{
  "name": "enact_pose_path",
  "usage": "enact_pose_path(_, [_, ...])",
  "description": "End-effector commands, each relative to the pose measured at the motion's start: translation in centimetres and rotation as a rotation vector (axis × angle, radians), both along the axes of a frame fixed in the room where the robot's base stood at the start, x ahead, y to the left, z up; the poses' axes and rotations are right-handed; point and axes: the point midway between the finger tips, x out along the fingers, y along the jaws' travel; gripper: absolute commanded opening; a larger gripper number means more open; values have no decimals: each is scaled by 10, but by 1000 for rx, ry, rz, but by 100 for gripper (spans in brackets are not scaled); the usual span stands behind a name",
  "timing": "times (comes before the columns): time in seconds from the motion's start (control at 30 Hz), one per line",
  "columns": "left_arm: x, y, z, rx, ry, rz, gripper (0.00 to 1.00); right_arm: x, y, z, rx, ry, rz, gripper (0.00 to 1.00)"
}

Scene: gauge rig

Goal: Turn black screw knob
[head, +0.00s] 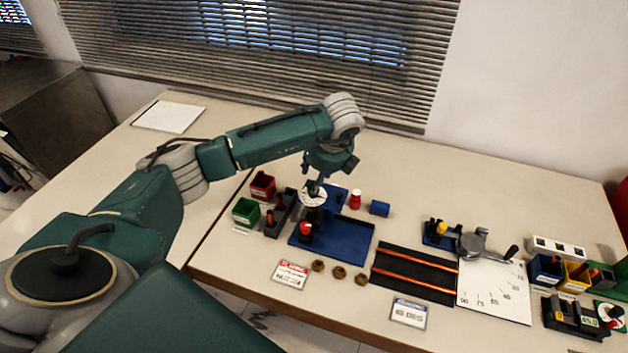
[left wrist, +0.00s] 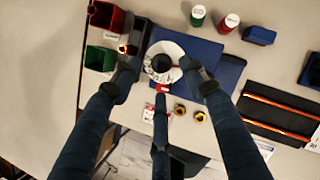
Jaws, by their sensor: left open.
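The black screw knob (left wrist: 161,64) sits at the middle of a round white dial (left wrist: 176,50) on a blue rig base (head: 350,238). In the head view the white dial (head: 311,200) shows under my left gripper (head: 317,188), and the knob is mostly hidden there. In the left wrist view my left gripper (left wrist: 160,70) is open, pointing down, with fingers spread on both sides of the dial and a third finger below it. A gap shows between the fingers and the knob. I cannot tell the fingertips' exact height. My right gripper is not in view.
A red bin (head: 262,186) and green bin (head: 246,211) stand left of the rig. A red-topped black part (head: 305,231) stands at its front left.

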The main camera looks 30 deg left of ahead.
Motion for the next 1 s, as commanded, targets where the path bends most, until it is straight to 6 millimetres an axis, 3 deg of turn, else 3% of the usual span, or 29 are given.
enact_pose_path(0.3, [9, 14, -43, -3, 3, -1, 44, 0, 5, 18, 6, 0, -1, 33])
enact_pose_path(0.67, [11, 17, -51, -2, 0, -4, 44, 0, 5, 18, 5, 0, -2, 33])
enact_pose_path(0.7, [11, 17, -51, -2, 0, -3, 42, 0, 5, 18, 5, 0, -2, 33])
enact_pose_path(0.9, [11, 17, -50, -2, -1, -3, 2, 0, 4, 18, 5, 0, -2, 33])
enact_pose_path(1.0, [12, 17, -49, -2, -3, -2, 2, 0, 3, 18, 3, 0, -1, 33])
